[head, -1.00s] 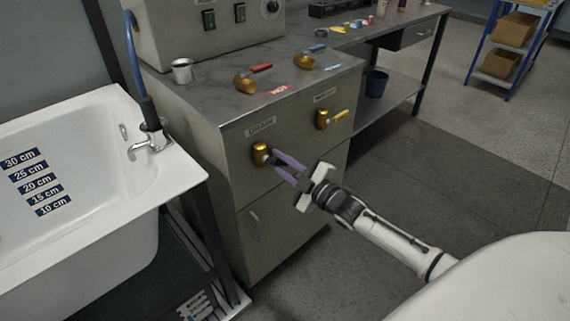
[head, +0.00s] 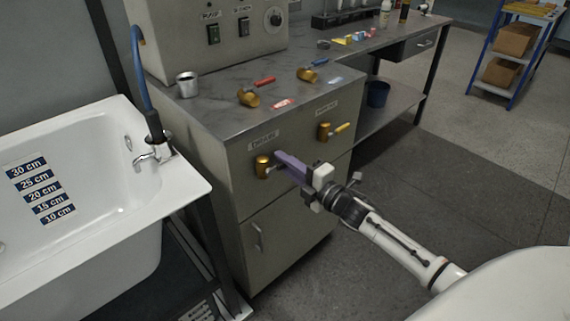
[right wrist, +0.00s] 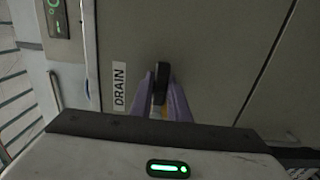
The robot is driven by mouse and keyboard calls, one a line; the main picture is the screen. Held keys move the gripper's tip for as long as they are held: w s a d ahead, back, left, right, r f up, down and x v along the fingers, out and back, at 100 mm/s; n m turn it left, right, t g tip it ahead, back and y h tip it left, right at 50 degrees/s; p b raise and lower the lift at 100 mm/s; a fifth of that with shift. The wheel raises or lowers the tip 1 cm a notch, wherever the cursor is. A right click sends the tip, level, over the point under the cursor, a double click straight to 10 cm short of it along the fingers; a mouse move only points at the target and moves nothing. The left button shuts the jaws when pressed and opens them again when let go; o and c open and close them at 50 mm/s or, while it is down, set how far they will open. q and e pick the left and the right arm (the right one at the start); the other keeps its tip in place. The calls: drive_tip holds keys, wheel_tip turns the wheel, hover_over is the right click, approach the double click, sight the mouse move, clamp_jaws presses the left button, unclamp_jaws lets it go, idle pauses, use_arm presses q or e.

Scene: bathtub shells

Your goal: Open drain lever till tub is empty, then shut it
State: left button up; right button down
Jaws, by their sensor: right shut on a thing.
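The drain lever's brass body (head: 263,166) sits on the cabinet front below the DRAIN label (head: 263,140). My right gripper (head: 282,162) is at the lever, its purple fingers closed together. In the right wrist view its fingers (right wrist: 163,98) are shut on the dark-tipped drain lever handle (right wrist: 162,80), beside the DRAIN label (right wrist: 119,87). The fingers hide most of the handle. The white tub (head: 105,215) stands at the left with depth labels from 10 to 30 cm on its inside. I cannot make out a water line in it. My left gripper is not in view.
Red-handled (head: 252,94) and blue-handled (head: 310,72) valves and a metal cup (head: 187,84) are on the countertop. The tub faucet (head: 152,153) is left of the cabinet.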

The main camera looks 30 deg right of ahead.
idle(0.4)
drive_tip(key=c, duration=1.7)
unclamp_jaws()
drive_tip(key=shift+s+d, duration=0.25)
drive_tip(key=shift+s, duration=1.45)
drive_tip(key=shift+s+d, duration=0.3)
drive_tip(key=shift+s, duration=1.45)
drive_tip(key=shift+s+d, duration=0.25)
drive_tip(key=shift+s, duration=1.45)
